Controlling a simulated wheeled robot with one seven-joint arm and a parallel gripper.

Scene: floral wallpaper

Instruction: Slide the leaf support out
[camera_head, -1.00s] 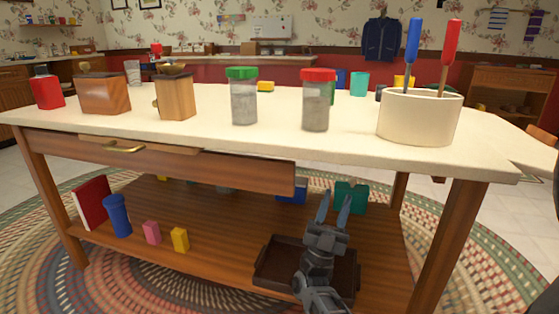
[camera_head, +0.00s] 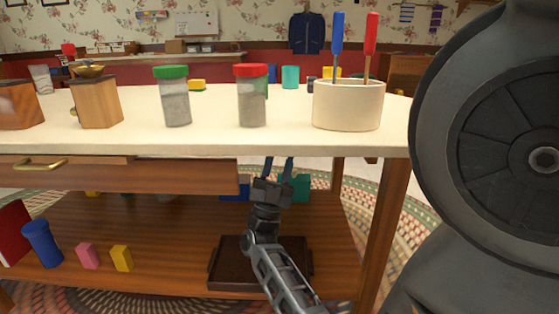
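The wooden table has a cream top (camera_head: 290,142). Under its left part is a wooden drawer front (camera_head: 120,175) with a brass handle (camera_head: 40,164). I cannot pick out a separate leaf support for sure; it may be hidden under the top. My gripper (camera_head: 278,164) points up, just right of the drawer front's right end. Its fingertips are close below the top's front edge in the picture; contact cannot be told. The two dark fingers are apart, with nothing seen between them.
The top holds a green-lidded jar (camera_head: 174,97), a red-lidded jar (camera_head: 251,97), a wooden grinder (camera_head: 95,100) and a cream holder (camera_head: 348,107) with tools. Below are a dark tray (camera_head: 225,262) and small blocks on the shelf. A table leg (camera_head: 388,215) stands right of my gripper.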

